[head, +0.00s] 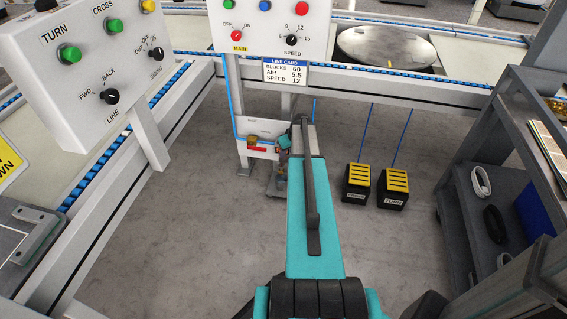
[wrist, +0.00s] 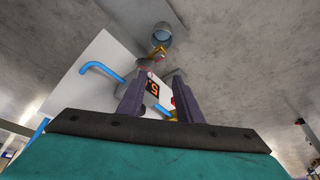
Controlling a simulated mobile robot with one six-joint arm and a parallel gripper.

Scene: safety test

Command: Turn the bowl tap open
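In the wrist view, the two dark fingers of my gripper (wrist: 161,78) stand apart with a gap between them. The fingers do not visibly touch the fitting. In the head view, my teal arm reaches toward the air unit under the panel and hides most of the gripper and the bowl. I cannot tell how the tap is turned.
A display with orange digits (wrist: 152,88) and a bent blue pipe (wrist: 100,70) are close to the fingers. In the head view, a red-handled valve (head: 257,139) sits left of my arm. Two yellow-topped pedals (head: 393,187) stand on the floor to the right, near a dark shelf cart (head: 500,170).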

